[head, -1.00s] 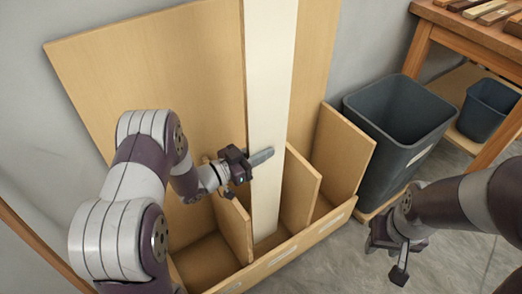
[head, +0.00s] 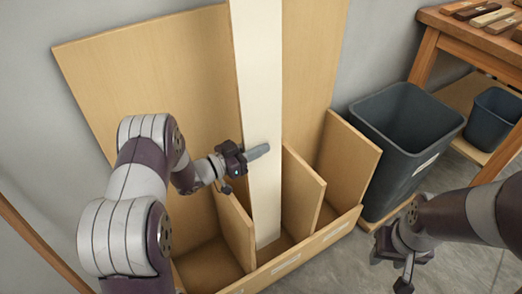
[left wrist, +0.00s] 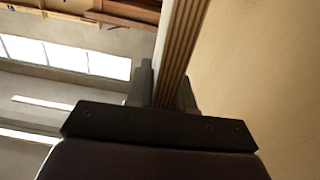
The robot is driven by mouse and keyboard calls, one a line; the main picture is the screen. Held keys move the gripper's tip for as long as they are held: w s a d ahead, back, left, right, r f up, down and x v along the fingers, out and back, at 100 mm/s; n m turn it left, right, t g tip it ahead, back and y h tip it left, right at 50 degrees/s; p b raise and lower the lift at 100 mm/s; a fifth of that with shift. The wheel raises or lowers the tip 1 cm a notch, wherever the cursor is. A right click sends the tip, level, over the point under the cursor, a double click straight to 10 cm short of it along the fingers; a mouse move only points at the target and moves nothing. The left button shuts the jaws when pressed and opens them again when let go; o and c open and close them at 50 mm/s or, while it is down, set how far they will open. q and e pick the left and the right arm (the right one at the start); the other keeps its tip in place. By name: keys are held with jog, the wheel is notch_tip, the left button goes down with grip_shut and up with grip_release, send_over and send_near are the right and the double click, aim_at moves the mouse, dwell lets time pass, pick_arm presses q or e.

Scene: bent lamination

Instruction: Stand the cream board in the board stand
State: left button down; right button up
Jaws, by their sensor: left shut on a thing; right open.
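The cream board (head: 262,85) stands nearly upright in the middle compartment of the board stand (head: 336,226), its lower end down inside between two dividers. My left gripper (head: 257,152) is shut on the board at about the height of the divider tops. In the left wrist view the board (left wrist: 177,50) shows edge-on, with several ridges along it, between the fingers. Whether its bottom edge touches the stand's floor is hard to tell. My right gripper (head: 397,262) is open and empty, in front of the stand's right end, above the floor.
A dark grey bin (head: 405,135) stands right of the stand. A wooden bench (head: 470,35) with several wood pieces is at the upper right, a smaller bin (head: 490,115) on its lower shelf. The stand's left compartment (head: 210,265) looks empty. Grey wall lies behind.

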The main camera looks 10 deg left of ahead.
pick_arm(q)
jog(key=shift+a+f, duration=0.2)
jog(key=shift+f, duration=0.25)
jog(key=c, duration=0.9)
grip_release()
jog(key=shift+f, duration=0.2)
jog(key=p+v, duration=0.1)
jog(key=v, duration=0.3)
jog(key=p+v, duration=0.1)
jog(key=v, duration=0.3)
jog(key=r+p+v, duration=0.1)
jog(key=p+v, duration=0.1)
jog(key=v, duration=0.2)
jog(key=shift+s+a+r, duration=0.1)
jog(key=shift+s+a, duration=0.05)
jog(key=shift+s, duration=0.05)
